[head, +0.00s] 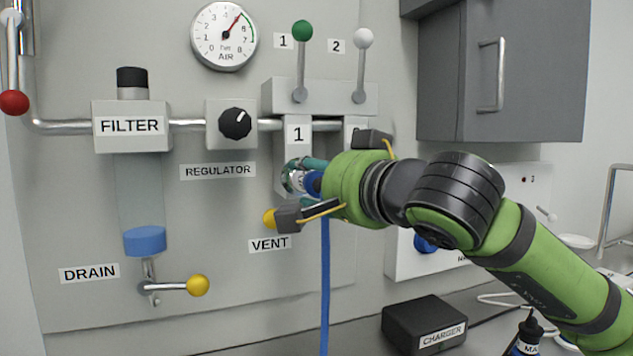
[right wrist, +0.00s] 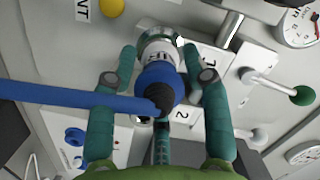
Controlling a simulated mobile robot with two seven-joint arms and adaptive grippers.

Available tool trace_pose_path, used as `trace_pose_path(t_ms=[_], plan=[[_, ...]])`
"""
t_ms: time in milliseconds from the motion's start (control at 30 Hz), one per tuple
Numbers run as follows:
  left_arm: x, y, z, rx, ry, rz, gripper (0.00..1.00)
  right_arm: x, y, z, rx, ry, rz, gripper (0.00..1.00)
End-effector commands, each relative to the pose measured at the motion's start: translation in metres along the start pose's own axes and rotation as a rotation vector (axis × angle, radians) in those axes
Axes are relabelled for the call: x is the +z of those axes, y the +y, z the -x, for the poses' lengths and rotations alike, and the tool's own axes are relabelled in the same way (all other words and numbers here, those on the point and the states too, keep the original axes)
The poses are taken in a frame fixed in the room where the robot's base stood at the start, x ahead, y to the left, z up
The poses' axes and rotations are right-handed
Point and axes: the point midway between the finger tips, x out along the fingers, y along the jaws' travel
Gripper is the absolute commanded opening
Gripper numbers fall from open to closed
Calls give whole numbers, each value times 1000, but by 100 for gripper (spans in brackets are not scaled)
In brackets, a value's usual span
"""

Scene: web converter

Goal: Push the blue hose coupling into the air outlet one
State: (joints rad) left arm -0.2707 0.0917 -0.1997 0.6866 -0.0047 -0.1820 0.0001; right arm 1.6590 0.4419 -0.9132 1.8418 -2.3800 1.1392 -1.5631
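The blue hose coupling (right wrist: 157,84) has a white lettered band and faces the metal ring of air outlet one (right wrist: 160,36). The two are in line, with their front ends meeting or almost meeting; I cannot tell how deep the coupling sits. In the head view my right gripper (head: 309,182) hides much of the coupling (head: 314,184) and part of outlet one (head: 290,174), below the "1" label. My left gripper is not in view.
The blue hose (head: 325,285) hangs down from the coupling. The green lever (head: 302,32) and white lever (head: 363,40) stand above. The yellow vent knob (head: 269,218) is close to my gripper. A charger (head: 424,324) sits on the bench; a grey cabinet (head: 502,75) hangs at right.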

Motion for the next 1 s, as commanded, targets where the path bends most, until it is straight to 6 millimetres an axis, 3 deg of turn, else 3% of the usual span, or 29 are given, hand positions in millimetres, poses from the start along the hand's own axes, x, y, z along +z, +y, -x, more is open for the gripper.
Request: trace_pose_path(t_ms=[333,467,800,1000], plan=[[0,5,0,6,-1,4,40,1,0,0,1,-2,0,66],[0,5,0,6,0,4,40,0,0,9,-1,-1,0,66],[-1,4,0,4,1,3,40,-1,0,78,-1,2,2,66],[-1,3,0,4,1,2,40,-1,0,109,0,1,1,66]])
